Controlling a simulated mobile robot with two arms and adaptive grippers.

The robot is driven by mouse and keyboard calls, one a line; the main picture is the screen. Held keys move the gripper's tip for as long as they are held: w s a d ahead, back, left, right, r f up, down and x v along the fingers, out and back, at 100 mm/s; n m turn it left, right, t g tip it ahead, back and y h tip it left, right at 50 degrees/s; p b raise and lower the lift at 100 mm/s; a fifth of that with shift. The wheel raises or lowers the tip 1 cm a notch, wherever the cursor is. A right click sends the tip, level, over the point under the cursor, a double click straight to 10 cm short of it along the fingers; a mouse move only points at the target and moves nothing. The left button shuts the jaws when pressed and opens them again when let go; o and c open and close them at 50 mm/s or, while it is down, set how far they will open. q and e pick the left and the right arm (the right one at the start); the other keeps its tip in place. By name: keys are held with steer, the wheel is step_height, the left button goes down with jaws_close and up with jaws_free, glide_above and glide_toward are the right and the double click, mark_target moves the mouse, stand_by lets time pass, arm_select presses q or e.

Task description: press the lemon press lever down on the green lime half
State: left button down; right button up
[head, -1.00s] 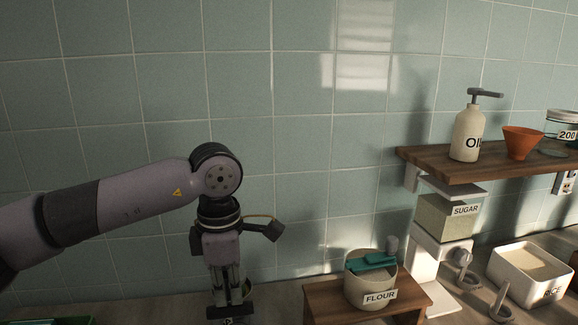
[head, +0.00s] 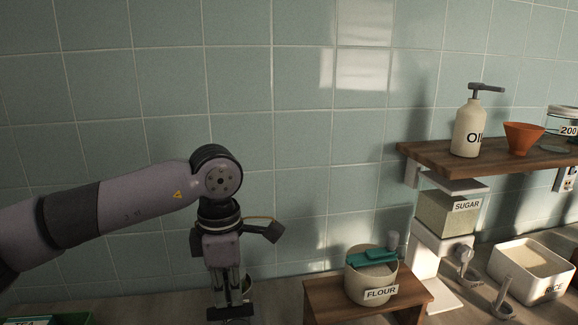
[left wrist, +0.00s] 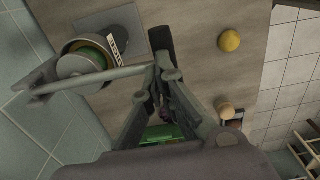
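The lemon press shows in the left wrist view. Its grey lever (left wrist: 110,77) runs from the hinge at the left across to my fingers. A round grey press disc (left wrist: 72,66) sits partly over the cup, with the green lime half (left wrist: 96,50) showing beside it. My left gripper (left wrist: 162,68) has its fingers together, beside the lever's free end; I cannot tell if they touch it. In the head view this gripper (head: 230,312) points down and hides most of the press. My right gripper is not in view.
A yellow lemon (left wrist: 229,41) lies on the open counter. A flour pot (head: 370,284) stands on a small wooden stand to the right in the head view. The sugar dispenser (head: 447,215) and rice box (head: 528,274) are farther right. The tiled wall is close behind.

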arm_select(q)
steer(key=shift+f+b, duration=0.7)
steer(key=shift+f, duration=0.3)
stand_by(0.9)
steer(key=shift+s+f+b, duration=0.1)
steer(key=shift+f+b, duration=0.2)
steer(key=shift+b, duration=0.25)
stand_by(1.3)
steer(key=shift+s+f, duration=0.1)
steer(key=shift+f, duration=0.05)
stand_by(2.2)
stand_by(1.8)
